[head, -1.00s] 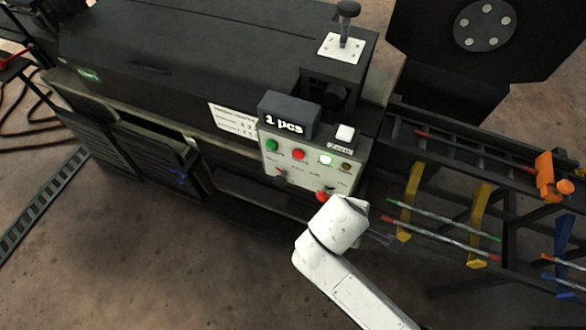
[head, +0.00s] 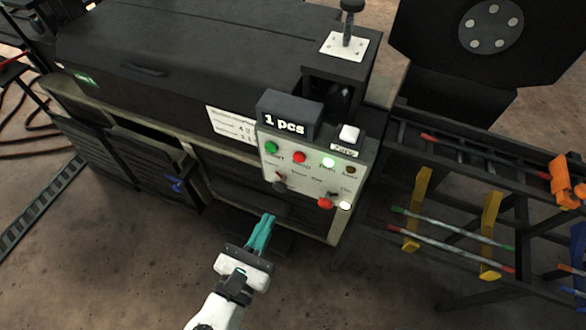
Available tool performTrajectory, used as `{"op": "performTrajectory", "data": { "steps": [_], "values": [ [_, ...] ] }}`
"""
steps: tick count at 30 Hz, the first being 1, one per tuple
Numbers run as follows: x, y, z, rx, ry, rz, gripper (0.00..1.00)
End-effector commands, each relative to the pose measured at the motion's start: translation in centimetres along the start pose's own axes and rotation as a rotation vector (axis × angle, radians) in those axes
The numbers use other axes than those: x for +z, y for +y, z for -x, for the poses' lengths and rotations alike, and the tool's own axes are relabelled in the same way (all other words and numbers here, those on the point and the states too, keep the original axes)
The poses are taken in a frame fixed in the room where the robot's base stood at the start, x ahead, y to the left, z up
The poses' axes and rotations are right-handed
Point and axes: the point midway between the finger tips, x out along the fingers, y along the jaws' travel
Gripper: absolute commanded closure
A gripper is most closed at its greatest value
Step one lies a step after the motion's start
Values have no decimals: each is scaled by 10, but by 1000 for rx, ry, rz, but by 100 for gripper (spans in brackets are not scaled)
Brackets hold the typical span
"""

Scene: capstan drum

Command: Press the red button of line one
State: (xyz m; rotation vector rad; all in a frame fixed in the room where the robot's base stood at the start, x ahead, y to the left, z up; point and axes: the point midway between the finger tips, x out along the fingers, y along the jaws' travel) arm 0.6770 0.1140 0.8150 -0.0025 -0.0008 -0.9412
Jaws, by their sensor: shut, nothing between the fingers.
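The control panel (head: 310,178) is a pale plate on the front of a dark machine. An upper red button (head: 299,157) sits in its top row, between a green button (head: 271,147) and a lit white-green lamp (head: 328,162). A second, lower red knob or button (head: 325,203) sits at the panel's bottom right. The small labels are too blurred to tell which is line one. My gripper (head: 268,218), with teal fingers, is shut and empty. In the picture its tips are below and left of the panel, apart from both red controls.
A display box (head: 290,115) reading "1 pcs" and a white button (head: 348,133) stand above the panel. A dark rack (head: 450,235) with yellow brackets and coloured rods is at the right. Bare floor (head: 130,270) lies at the lower left.

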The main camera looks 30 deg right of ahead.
Motion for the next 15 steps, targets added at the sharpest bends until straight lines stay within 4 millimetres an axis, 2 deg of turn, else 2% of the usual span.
{"op": "performTrajectory", "data": {
  "steps": [5, 15],
  "values": [
    [0, 0, -12, -3, 2, -1, 100],
    [0, -2, -75, -5, 1, -1, 100]
  ]
}}
